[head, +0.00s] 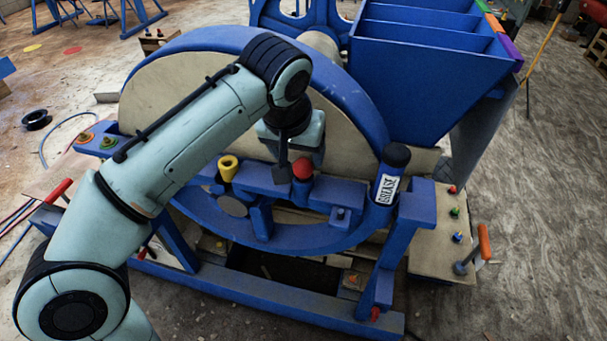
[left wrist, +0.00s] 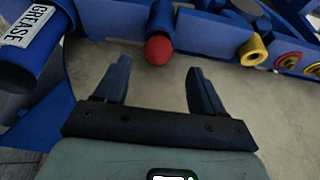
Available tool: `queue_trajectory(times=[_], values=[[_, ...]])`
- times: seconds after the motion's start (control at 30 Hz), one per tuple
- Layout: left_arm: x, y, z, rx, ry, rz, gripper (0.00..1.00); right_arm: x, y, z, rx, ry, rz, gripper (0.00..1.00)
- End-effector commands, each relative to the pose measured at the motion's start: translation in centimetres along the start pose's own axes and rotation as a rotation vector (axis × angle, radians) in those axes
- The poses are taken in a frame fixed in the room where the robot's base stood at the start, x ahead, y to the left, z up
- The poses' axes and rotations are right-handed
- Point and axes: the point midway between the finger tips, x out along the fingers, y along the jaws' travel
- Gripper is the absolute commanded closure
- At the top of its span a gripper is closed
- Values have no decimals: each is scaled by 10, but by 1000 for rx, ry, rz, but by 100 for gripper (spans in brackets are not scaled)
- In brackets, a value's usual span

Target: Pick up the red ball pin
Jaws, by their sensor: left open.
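The red ball pin (head: 302,168) stands in a blue bar on the front of the jaw crusher, with its round red head showing. In the left wrist view the red ball (left wrist: 158,50) is at the top centre, just beyond the gap between the fingers. My left gripper (head: 288,170) is at the bar beside the red ball, partly hidden by its own wrist. In the left wrist view its two dark fingers (left wrist: 158,72) are spread apart with nothing between them. My right gripper is in neither view.
A yellow hollow piece (head: 228,168) sits left on the same bar. A blue cylinder labelled GREASE (head: 387,187) stands to the right. The large blue-rimmed wheel (head: 165,90) is behind the gripper. A panel with coloured knobs (head: 440,240) is at the right.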

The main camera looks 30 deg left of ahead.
Motion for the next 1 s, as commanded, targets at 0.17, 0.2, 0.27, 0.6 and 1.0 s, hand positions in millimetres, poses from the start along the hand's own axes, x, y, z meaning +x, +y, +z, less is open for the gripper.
queue_trajectory(times=[0.17, 0.2, 0.27, 0.6, 1.0], values=[[24, 2, 2, 2, -3, -2, 30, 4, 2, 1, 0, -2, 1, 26], [31, 3, 2, 2, -3, -2, 30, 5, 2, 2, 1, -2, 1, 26], [39, 3, 1, 2, -3, -2, 30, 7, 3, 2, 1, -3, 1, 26], [51, 3, 0, 1, 0, 0, 30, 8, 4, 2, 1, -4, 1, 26], [50, 3, 0, 1, 1, 1, 96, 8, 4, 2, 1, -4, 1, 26]])
